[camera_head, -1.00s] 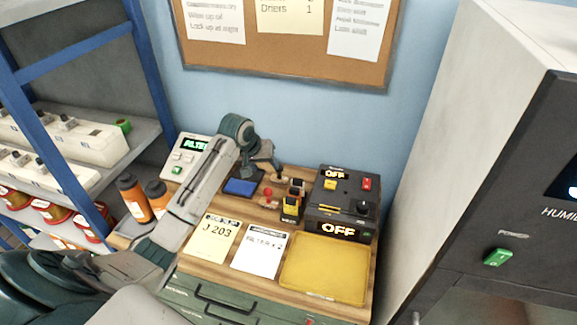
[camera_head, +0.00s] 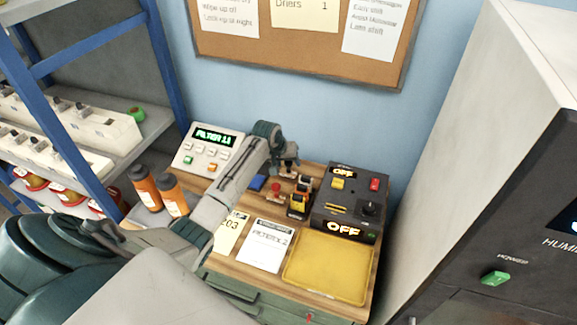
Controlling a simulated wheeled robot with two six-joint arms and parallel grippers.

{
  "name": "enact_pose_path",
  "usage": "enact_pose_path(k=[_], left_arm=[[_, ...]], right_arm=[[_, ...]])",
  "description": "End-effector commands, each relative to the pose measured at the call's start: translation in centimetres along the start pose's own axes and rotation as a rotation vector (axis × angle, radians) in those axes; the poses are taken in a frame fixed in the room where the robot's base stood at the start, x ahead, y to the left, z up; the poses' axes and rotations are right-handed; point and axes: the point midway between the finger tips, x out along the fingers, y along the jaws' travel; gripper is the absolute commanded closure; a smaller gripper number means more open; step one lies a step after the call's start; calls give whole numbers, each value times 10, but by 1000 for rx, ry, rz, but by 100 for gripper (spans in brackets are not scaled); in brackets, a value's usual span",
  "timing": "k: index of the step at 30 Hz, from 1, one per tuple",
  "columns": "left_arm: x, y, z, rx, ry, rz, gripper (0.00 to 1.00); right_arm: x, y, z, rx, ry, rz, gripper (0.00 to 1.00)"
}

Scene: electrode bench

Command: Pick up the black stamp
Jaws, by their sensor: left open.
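My left gripper (camera_head: 287,169) reaches over the back of the wooden bench, above a group of small stamps. It is open, and I see nothing held in it. A small dark-topped piece (camera_head: 305,182) stands just right of the gripper; it may be the black stamp, but it is too small to be sure. A red-topped stamp (camera_head: 276,190) stands just in front of the gripper. A blue pad (camera_head: 256,183) lies to the left, partly hidden by my left arm. My right gripper is not in view.
A yellow-and-black object (camera_head: 298,204) stands beside the black control box (camera_head: 340,211) reading OFF. A yellow tray (camera_head: 328,268) and paper cards (camera_head: 263,246) lie in front. A white panel (camera_head: 207,150) and orange bottles (camera_head: 172,194) are at left.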

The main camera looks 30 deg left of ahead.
Motion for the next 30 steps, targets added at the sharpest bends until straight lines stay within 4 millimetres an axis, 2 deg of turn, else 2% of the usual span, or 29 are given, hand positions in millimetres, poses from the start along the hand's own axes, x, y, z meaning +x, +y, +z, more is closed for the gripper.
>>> enact_pose_path(k=[6, 13, 14, 21, 30], left_arm=[[17, 1, -1, 0, 1, 0, 47], [19, 0, 0, 0, 1, 0, 47], [19, 0, 0, 0, 1, 0, 49], [19, 0, 0, 0, 1, 0, 95], [18, 0, 0, 0, 1, 0, 95]], right_arm=[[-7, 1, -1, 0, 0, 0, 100], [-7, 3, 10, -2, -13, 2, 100], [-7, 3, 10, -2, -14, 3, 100], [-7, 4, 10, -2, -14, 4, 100], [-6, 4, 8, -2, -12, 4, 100]])
